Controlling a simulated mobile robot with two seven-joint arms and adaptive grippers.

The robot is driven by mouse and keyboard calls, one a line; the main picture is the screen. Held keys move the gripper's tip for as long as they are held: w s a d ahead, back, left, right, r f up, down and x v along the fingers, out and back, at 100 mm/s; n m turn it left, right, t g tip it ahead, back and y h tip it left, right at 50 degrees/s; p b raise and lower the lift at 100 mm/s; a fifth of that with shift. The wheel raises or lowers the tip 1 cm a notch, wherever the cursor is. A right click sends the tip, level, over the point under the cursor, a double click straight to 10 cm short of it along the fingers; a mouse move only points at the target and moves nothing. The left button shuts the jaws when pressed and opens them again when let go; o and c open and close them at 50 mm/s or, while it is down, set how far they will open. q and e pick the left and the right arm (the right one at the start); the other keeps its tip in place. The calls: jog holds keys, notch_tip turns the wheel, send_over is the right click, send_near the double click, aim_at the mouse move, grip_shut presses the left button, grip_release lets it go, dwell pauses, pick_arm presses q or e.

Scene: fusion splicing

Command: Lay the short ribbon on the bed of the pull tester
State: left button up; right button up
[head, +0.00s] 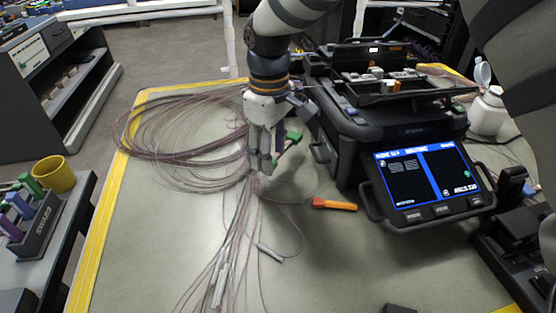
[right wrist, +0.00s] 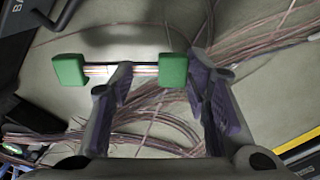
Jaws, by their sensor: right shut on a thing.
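The short ribbon (right wrist: 144,70) is a thin pale strip with a green block at each end. It also shows in the head view (head: 285,149), tilted. My right gripper (head: 262,165) points down and is shut on it. In the right wrist view my right gripper (right wrist: 160,85) has its fingers around the part near the right green block. The ribbon is held above the bench mat, left of a black machine with a lit screen (head: 424,180). I cannot tell for sure which device is the pull tester. A low black device (head: 520,235) sits at the right edge. My left gripper is out of view.
Loose brown fibre bundles (head: 180,130) spread over the mat's left and front, with pale sleeves. An orange tool (head: 335,204) lies right of my gripper. A white bottle (head: 488,112) stands at the back right. The mat's front middle (head: 340,265) is mostly bare.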

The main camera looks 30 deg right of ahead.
notch_tip(320, 180, down, 4)
jog(key=shift+r, duration=0.2)
jog(key=o, duration=1)
jog(key=shift+f, duration=0.2)
